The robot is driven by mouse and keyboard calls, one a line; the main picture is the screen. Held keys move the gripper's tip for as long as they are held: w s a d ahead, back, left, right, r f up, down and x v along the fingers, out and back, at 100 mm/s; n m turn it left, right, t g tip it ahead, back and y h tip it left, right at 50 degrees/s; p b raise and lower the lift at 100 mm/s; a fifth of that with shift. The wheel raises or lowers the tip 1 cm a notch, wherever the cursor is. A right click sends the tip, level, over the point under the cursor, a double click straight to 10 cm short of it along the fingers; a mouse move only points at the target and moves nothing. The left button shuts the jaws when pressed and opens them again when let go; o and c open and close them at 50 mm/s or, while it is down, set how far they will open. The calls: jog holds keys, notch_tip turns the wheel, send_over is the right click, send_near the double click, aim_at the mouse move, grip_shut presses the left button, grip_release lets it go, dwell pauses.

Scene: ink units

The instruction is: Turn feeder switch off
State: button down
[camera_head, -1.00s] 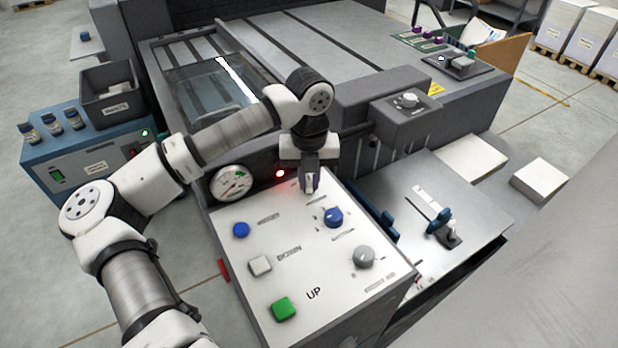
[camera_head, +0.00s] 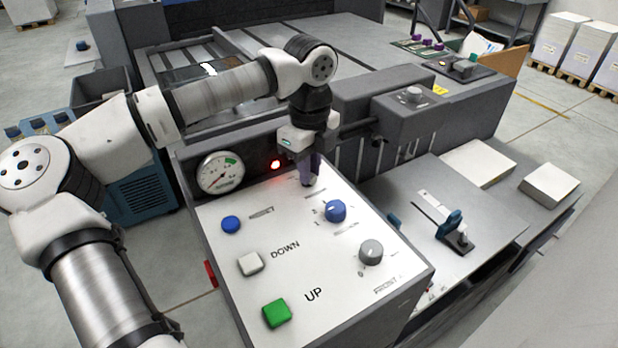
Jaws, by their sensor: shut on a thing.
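My gripper (camera_head: 308,180) points down at the back of the white control panel (camera_head: 330,265), behind the blue rotary knob (camera_head: 335,211). Its fingers are shut on the feeder switch at the panel surface. The fingers hide the switch, so its position cannot be read. A red lamp (camera_head: 275,164) glows on the dark upright face just left of my gripper.
The panel also holds a blue button (camera_head: 231,223), a white button (camera_head: 250,264), a green button (camera_head: 276,313) and a grey knob (camera_head: 371,252). A gauge (camera_head: 220,173) stands at back left. A side table (camera_head: 490,215) with a blue clamp (camera_head: 452,224) lies right.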

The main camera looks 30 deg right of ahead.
jog(key=shift+n+b, duration=0.9)
jog(key=shift+n, duration=0.3)
jog(key=shift+r, duration=0.1)
jog(key=c, duration=1.4)
grip_release()
notch_tip(320, 180, up, 14)
jog(key=shift+d, duration=0.1)
